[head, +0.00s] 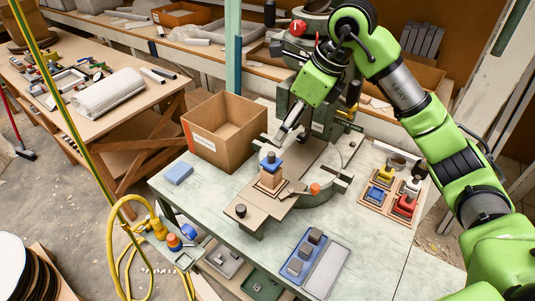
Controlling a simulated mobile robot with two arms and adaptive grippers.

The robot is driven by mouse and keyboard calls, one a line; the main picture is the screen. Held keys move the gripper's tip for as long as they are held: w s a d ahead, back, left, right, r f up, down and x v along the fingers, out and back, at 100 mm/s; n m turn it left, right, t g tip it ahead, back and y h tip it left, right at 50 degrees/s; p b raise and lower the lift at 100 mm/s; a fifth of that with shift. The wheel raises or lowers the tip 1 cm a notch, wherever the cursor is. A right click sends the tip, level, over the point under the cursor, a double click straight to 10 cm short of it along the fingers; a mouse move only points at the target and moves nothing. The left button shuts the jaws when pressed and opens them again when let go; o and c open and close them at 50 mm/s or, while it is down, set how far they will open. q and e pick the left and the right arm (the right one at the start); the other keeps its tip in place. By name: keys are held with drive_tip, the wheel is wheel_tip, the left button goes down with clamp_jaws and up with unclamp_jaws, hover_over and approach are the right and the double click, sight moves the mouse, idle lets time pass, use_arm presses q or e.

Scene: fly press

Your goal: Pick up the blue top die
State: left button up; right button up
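A blue die piece (271,164) with a small dark knob sits on top of a tan block (270,177) on the press's flat bed. Another blue piece (375,194) sits in a wooden die tray (392,211) at the right, beside yellow, white and red pieces. I cannot tell for sure which of the two is the blue top die. My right arm reaches in from the right, and its gripper (290,124) is above and behind the blue piece on the press, apart from it. Its fingers are too small to read. My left gripper is not in view.
The fly press (335,125) stands at the back of the green-grey table. A cardboard box (225,131) is to its left, with a blue block (178,173) nearby. A blue tray (306,255) with several grey blocks lies in front. The table is clear between the front tray and die tray.

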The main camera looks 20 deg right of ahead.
sight(272, 154)
drive_tip(key=x, duration=0.1)
drive_tip(key=p+x, duration=0.1)
drive_tip(key=x, duration=0.1)
drive_tip(key=s+x, duration=0.1)
drive_tip(key=x, duration=0.1)
drive_tip(key=shift+a+f, duration=0.25)
drive_tip(key=shift+f, duration=0.1)
drive_tip(key=p+x, duration=0.2)
drive_tip(key=x, duration=0.1)
drive_tip(key=shift+w+d, duration=0.1)
drive_tip(key=shift+w, duration=0.2)
drive_tip(key=shift+p+x, duration=0.6)
drive_tip(key=shift+x, duration=0.55)
drive_tip(key=shift+w+f, duration=0.15)
drive_tip(key=shift+f, duration=0.35)
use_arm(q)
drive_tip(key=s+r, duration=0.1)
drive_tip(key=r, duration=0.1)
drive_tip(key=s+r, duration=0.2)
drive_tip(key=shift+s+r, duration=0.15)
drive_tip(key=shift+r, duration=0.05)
use_arm(e)
drive_tip(key=c, duration=1.4)
